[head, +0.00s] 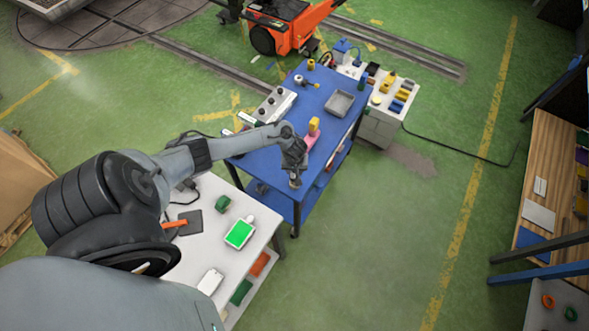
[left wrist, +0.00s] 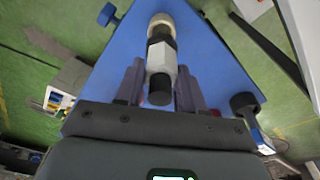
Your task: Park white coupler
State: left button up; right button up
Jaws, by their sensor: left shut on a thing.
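The white coupler (left wrist: 161,58), a white cylinder with dark bands and a dark end, lies between the fingers of my left gripper (left wrist: 159,92) in the left wrist view. The gripper is shut on it. In the head view my left gripper (head: 296,178) is over the near corner of the blue cart top (head: 262,166), with the coupler small and mostly hidden there. Whether the coupler touches the cart top I cannot tell. My right gripper is not in view.
A white table (head: 205,245) is nearer, an orange machine (head: 290,25) behind. Open green floor lies to the right.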

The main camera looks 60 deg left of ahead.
aim_at(294, 173)
pick_arm(q)
jog(key=shift+f+b, duration=1.05)
jog(key=shift+f, duration=0.85)
jog(key=o, duration=1.2)
jog(key=shift+o, duration=0.2)
jog(key=r+p, duration=0.1)
jog(key=r, duration=0.2)
jog(key=r+p, duration=0.1)
jog(key=r, duration=0.2)
jog(key=d+r+p, duration=0.1)
jog(key=r, duration=0.2)
jog(key=shift+s+r, duration=0.1)
jog(key=shift+s, duration=0.15)
jog(key=shift+s+r, duration=0.1)
jog(key=shift+r, duration=0.65)
